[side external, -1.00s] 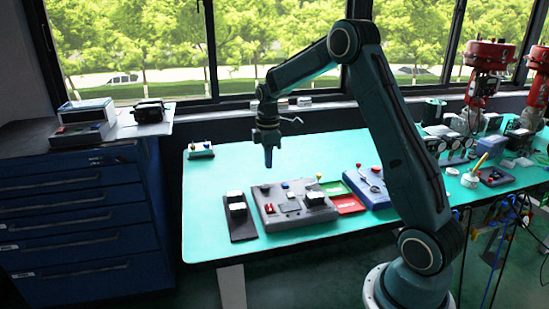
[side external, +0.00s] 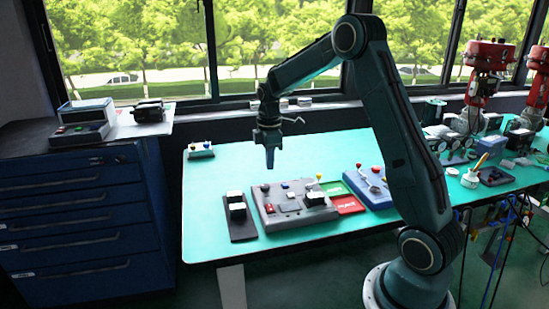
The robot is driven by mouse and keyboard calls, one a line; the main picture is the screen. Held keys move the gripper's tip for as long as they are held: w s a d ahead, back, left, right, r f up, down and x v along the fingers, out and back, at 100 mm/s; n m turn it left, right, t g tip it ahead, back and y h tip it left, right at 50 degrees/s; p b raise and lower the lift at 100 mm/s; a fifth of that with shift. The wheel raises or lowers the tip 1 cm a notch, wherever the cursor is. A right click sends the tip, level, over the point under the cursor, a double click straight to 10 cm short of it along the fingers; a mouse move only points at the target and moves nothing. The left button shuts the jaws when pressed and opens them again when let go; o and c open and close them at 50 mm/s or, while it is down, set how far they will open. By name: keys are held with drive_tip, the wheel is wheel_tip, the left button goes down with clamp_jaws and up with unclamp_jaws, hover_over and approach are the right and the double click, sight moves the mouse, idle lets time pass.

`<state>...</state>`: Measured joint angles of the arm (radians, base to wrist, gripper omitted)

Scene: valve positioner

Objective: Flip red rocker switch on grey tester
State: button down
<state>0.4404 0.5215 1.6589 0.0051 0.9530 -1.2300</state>
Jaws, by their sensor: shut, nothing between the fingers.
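The grey tester (side external: 284,220) lies flat near the left front of the teal table. Its red rocker switch (side external: 269,206) is on the left part of its top face, small in this view; I cannot tell which way it is tipped. A blue button, a yellow-topped lever and a black block with a white top are also on or at the tester. My gripper (side external: 270,165) points down and is shut and empty. It hangs above the tester's back edge, clear of it and of the switch.
A black module (side external: 240,222) stands left of the tester. Green and red cards (side external: 348,205) and a blue-grey box (side external: 371,187) with a red-knobbed lever lie to the right. A small knobbed block (side external: 201,151) sits at the back left. The table's left part is clear.

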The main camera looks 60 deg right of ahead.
drive_tip(key=shift+r, duration=0.15)
wheel_tip(320, 180, up, 14)
drive_tip(key=s+a, duration=0.1)
drive_tip(key=shift+s+a+f, duration=0.15)
drive_tip(key=shift+a+f, duration=0.05)
idle(0.5)
idle(0.4)
drive_tip(key=s+a+r+m+t, duration=0.3)
drive_tip(key=s+a+r+m, duration=0.15)
drive_tip(key=s+a, duration=0.75)
drive_tip(key=s+a+f+m+t, duration=0.1)
drive_tip(key=s+a+f+m, duration=0.1)
drive_tip(key=s, duration=0.4)
drive_tip(key=s+a+f+m+t, duration=0.1)
drive_tip(key=s+a+f+m, duration=0.1)
drive_tip(key=s+a, duration=0.3)
drive_tip(key=shift+s+a+f+t, duration=0.15)
drive_tip(key=shift+s+f+t, duration=0.2)
drive_tip(key=shift+s, duration=0.35)
drive_tip(key=shift+m, duration=0.25)
